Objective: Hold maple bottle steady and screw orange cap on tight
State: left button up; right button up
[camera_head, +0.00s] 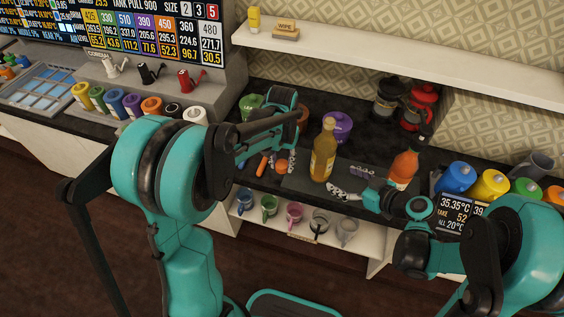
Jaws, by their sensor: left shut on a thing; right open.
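The maple bottle (322,158), amber with a pale label and a yellowish top, stands upright on the dark counter. My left gripper (280,162) is left of the bottle, low over the counter and pointing down. It is shut on a small round orange piece, which looks like the orange cap (282,168); its fingers partly hide it. My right gripper (351,183) is open and empty, right of and in front of the bottle, its fingers pointing left towards the bottle's lower part and apart from it.
An orange bottle (404,166) stands just behind my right gripper. A purple pot (338,126) and a red-and-black jar (418,106) are behind. Blue (455,178) and yellow (490,186) canisters stand right. Mugs (269,207) fill a lower shelf.

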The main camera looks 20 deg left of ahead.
aim_at(329, 173)
pick_arm(q)
notch_tip(329, 173, down, 4)
jog(key=b, duration=0.3)
jog(key=shift+r+b, duration=0.15)
jog(key=shift+b, duration=0.15)
pick_arm(e)
jog(key=x, duration=1)
jog(key=c, duration=1.2)
jog(key=shift+o, duration=0.2)
pick_arm(q)
jog(key=shift+r, duration=0.1)
